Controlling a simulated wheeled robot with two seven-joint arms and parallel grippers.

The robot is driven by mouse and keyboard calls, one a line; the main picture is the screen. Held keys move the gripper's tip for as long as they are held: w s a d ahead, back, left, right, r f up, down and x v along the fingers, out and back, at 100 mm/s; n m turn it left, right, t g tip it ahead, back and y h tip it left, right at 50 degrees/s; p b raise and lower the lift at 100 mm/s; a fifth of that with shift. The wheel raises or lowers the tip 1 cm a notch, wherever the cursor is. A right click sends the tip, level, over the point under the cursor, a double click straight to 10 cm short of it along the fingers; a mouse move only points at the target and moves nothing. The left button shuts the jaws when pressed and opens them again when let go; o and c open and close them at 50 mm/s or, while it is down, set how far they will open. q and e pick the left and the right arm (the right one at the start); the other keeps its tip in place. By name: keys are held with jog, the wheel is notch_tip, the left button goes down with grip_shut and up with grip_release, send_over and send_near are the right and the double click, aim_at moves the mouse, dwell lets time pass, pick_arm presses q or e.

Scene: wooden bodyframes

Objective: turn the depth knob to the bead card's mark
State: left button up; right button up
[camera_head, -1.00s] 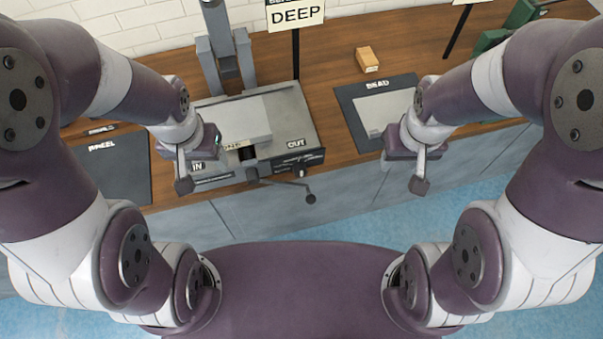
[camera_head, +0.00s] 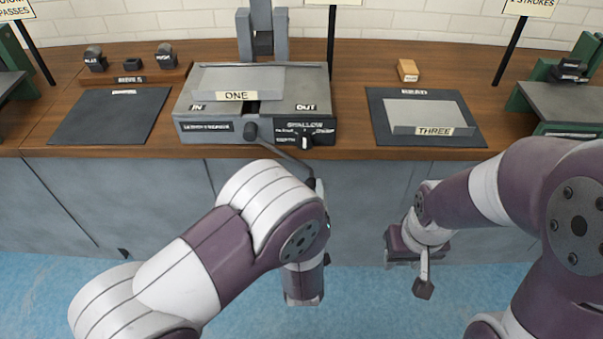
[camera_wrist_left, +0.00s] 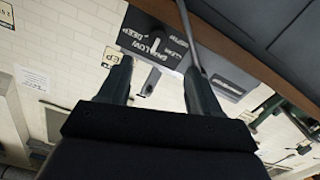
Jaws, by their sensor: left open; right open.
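The grey machine (camera_head: 215,105) stands on the counter, with a dark depth panel (camera_head: 322,130) at its front right. The depth knob (camera_head: 305,141) has a pale pointer; its exact setting is too small to tell. A sign on a dark post (camera_head: 332,45) behind is cut off at the top. My left gripper (camera_head: 319,190) is just below the panel, mostly hidden by my arm. In the left wrist view its open, empty fingers (camera_wrist_left: 157,75) face the inverted panel (camera_wrist_left: 160,42). My right gripper (camera_head: 420,262) is open and empty, below the counter's front edge.
A crank (camera_head: 285,157) slants down from the machine front close to my left gripper. The bead mat (camera_head: 375,105) bears a grey plate (camera_head: 430,110) labelled THREE; a wooden block (camera_head: 408,70) lies behind. The wheel mat (camera_head: 75,130) on the left is bare.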

aim_at(304, 145)
pick_arm(q)
jog(key=w, duration=1.3)
jog(key=shift+w+r, duration=0.1)
jog(key=shift+r, duration=0.2)
jog(key=c, duration=1)
